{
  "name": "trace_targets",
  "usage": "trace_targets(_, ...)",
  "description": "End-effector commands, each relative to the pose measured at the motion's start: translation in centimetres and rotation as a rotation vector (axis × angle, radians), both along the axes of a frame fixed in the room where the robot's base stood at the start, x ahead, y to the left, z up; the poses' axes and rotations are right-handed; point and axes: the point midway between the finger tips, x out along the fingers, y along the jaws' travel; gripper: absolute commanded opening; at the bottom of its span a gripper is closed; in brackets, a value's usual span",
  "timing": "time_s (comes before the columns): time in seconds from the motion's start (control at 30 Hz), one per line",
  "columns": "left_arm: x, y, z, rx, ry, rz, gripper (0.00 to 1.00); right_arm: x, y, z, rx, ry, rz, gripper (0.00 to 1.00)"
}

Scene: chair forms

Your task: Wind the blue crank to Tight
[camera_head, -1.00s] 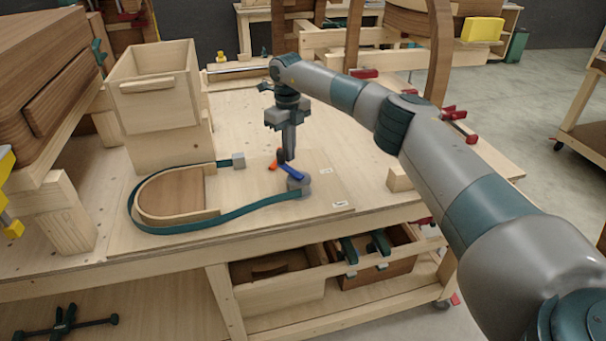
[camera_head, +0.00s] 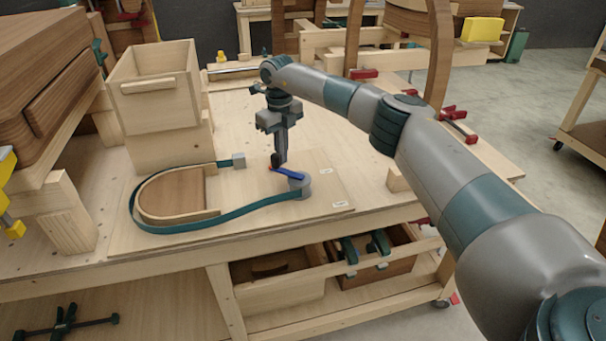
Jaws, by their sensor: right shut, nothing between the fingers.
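The blue crank (camera_head: 288,174) reaches left from a grey drum (camera_head: 300,188) on a thin board. Its dark knob (camera_head: 275,160) stands at the crank's far end. My right gripper (camera_head: 280,163) points down at that end, its fingers shut and empty, beside or touching the knob; I cannot tell which. A trace of an orange-red mark shows by the crank's tip, mostly hidden. A teal strap (camera_head: 215,225) runs from the drum around a curved wooden form (camera_head: 172,195) to a grey block (camera_head: 239,160). Two small labels (camera_head: 326,171) are too small to read. My left gripper is out of view.
A wooden box (camera_head: 155,87) stands at the back left of the workbench (camera_head: 240,115). A small wooden block (camera_head: 397,180) sits right of the board. The bench right of my right gripper is mostly clear beneath my arm.

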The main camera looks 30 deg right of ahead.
Motion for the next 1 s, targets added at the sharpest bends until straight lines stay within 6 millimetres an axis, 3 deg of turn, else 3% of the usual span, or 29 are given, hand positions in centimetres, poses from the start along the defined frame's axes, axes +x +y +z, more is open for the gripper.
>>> trace_targets(1.0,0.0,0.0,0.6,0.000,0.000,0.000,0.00,-0.7,1.9,0.0,0.000,0.001,0.001,0.00)
